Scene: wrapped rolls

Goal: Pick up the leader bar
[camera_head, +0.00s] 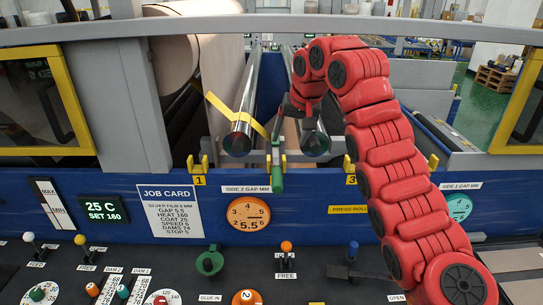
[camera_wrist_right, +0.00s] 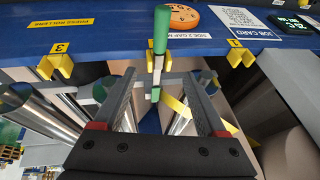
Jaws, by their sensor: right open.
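A slim bar with green ends and a white and dark middle (camera_head: 276,178), which I take to be the leader bar, shows at the centre of the head view, over the blue panel's top edge. In the right wrist view the bar (camera_wrist_right: 160,30) runs lengthwise, its lower part in line with the gap between my fingers. My right gripper (camera_head: 302,112) is just behind the bar in the head view. In the right wrist view the gripper (camera_wrist_right: 160,76) is open, with a finger on each side and no visible contact. My left gripper is not in view.
Two shiny rollers (camera_head: 247,100) (camera_head: 314,142) run back from the panel, with a yellow strip (camera_head: 232,112) across the left one. Yellow hooks (camera_head: 197,164) stand along the blue panel edge (camera_head: 130,183). Below are knobs and levers (camera_head: 209,262). A large wrapped roll (camera_head: 175,45) is at back left.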

